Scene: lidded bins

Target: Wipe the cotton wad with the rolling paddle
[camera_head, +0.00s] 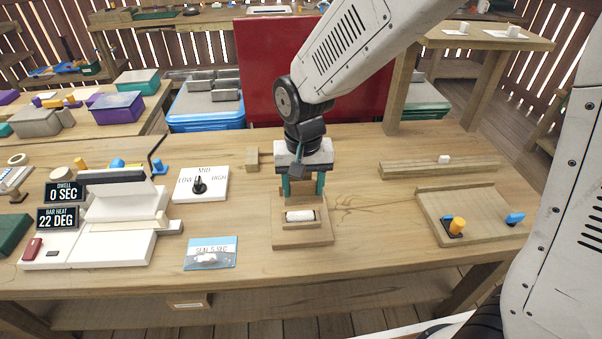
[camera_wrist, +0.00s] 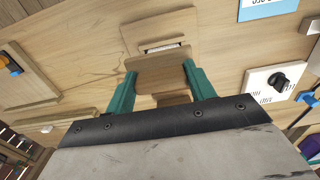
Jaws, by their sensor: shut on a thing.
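My gripper (camera_head: 303,188) has teal fingers pointing down at the back of a small wooden stand (camera_head: 287,237). It is shut on the rolling paddle (camera_wrist: 162,75), a flat wooden piece between the fingers in the wrist view, mostly hidden in the head view. The cotton wad (camera_head: 300,215) is a white roll lying crosswise in the stand's recess, in front of the gripper. In the wrist view only a white strip of the wad (camera_wrist: 163,46) shows past the paddle's edge. I cannot tell whether the paddle touches it.
A white sealer (camera_head: 95,245) with displays and a dial plate (camera_head: 215,190) stand left. A labelled packet (camera_head: 210,255) lies front left. A small wooden block (camera_head: 252,160) is behind the gripper. A wooden tray (camera_head: 450,205) with orange and blue pieces is right. Table between is clear.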

